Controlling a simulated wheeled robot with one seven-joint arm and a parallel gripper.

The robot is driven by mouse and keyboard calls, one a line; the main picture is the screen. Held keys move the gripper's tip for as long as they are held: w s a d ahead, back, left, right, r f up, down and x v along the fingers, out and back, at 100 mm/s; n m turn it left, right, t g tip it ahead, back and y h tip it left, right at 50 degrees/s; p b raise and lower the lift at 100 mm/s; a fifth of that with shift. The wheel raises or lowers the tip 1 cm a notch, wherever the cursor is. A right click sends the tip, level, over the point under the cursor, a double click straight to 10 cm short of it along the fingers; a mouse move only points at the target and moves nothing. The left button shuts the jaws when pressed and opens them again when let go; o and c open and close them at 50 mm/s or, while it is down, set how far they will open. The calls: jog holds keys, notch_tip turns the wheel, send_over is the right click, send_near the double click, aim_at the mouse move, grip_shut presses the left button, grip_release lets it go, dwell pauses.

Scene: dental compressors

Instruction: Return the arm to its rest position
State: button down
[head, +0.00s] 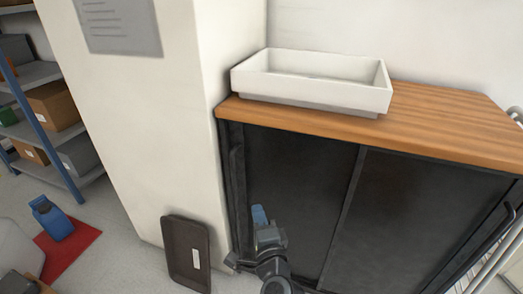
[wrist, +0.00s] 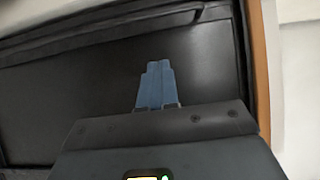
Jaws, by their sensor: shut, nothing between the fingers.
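My gripper (head: 260,215) has blue fingers and is in front of the dark cabinet doors, near the lower middle of the head view. In the wrist view, the blue fingers (wrist: 156,82) are together with nothing between them. Behind them is a dark cabinet panel (wrist: 100,85). My arm reaches up from the bottom edge of the head view. I cannot tell how far the fingers are from the cabinet.
The cabinet (head: 300,185) has a wooden top (head: 440,125) bearing a white basin (head: 320,95). A white pillar (head: 150,130) stands left of it, with a dark tray (head: 180,250) leaning at its base. Shelves (head: 40,75) stand far left. A blue object (head: 52,218) rests on a red mat (head: 85,235).

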jog(key=s+d+n+h+p, duration=0.1)
jog(key=s+d+n, duration=0.1)
jog(key=s+d, duration=0.55)
jog(key=s+d+n+h+p, duration=0.1)
jog(key=s+d+n+p, duration=0.2)
jog(key=s, duration=0.7)
jog(key=s+d+n+h, duration=0.1)
jog(key=s+d+n, duration=0.1)
jog(key=s+d, duration=0.6)
jog(key=s+d+r+n+g+h+p, duration=0.1)
jog(key=s+r+n, duration=0.3)
jog(key=s+r, duration=0.6)
jog(key=s+d+r+n+g+h+p, duration=0.1)
jog(key=s+d+r+n, duration=0.3)
jog(key=s+r, duration=0.6)
jog(key=s+p, duration=0.1)
jog(key=s, duration=0.1)
jog(key=shift+s+d+g+p, duration=0.15)
jog(key=shift+s+g+p, duration=0.15)
jog(key=c, duration=1.8)
grip_release()
